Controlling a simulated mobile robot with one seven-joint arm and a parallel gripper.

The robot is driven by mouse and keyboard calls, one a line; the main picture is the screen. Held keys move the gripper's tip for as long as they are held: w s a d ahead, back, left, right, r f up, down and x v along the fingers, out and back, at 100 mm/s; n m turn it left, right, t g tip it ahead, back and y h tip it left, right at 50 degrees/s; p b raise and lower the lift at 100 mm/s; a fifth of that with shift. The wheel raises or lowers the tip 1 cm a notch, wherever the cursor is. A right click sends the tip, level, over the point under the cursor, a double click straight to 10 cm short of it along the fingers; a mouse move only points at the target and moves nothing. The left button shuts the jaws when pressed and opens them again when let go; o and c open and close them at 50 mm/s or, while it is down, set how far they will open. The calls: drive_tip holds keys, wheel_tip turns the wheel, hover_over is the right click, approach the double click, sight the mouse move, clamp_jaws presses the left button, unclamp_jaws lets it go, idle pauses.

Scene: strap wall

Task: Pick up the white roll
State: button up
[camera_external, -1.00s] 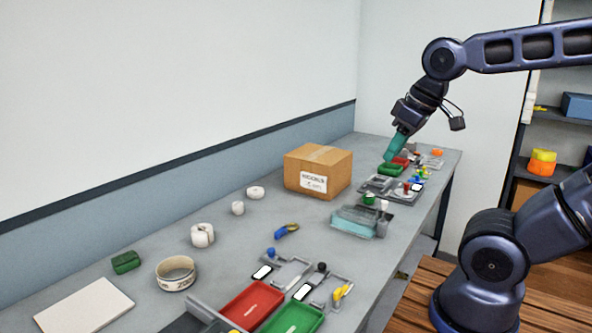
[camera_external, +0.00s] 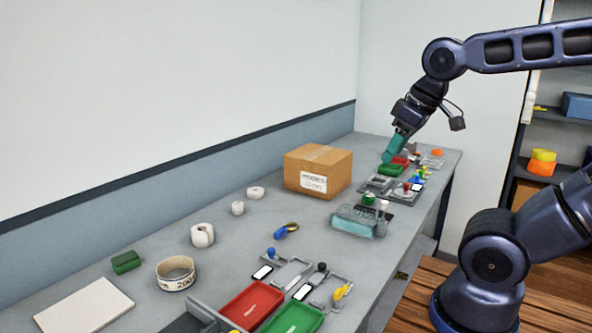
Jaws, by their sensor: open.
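Several small white rolls lie along the wall side of the grey bench. The largest white roll (camera_external: 203,235) stands on its edge left of centre. A smaller white roll (camera_external: 238,208) and a flat white ring-shaped roll (camera_external: 255,192) lie farther back. A wide cream roll with dark print (camera_external: 176,273) lies nearer the camera; I cannot tell which roll the task names. My gripper (camera_external: 389,160), with teal fingers, is open and points down above the far end of the bench, well away from all the rolls. The small items at its tips are partly hidden.
A cardboard box (camera_external: 318,173) stands between the rolls and my gripper. Red (camera_external: 252,303) and green (camera_external: 292,320) trays, a clear teal container (camera_external: 354,221) and a blue tape item (camera_external: 286,231) lie along the bench. A green block (camera_external: 126,262) and white board (camera_external: 84,307) lie front left.

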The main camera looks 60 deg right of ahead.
drive_tip(key=o, duration=0.6)
drive_tip(key=shift+c, duration=0.2)
drive_tip(key=m+h, duration=0.3)
drive_tip(key=m, duration=0.4)
hover_over(202, 229)
drive_tip(key=s+a, duration=0.2)
wheel_tip(202, 229, down, 24)
drive_tip(key=shift+g, duration=0.5)
drive_tip(key=x, duration=0.5)
drive_tip(key=shift+a+f, duration=0.1)
drive_tip(key=shift+s+x, duration=0.15)
drive_tip(key=shift+x, duration=1.1)
drive_tip(key=shift+s+x, duration=0.2)
drive_tip(key=shift+x, duration=1.1)
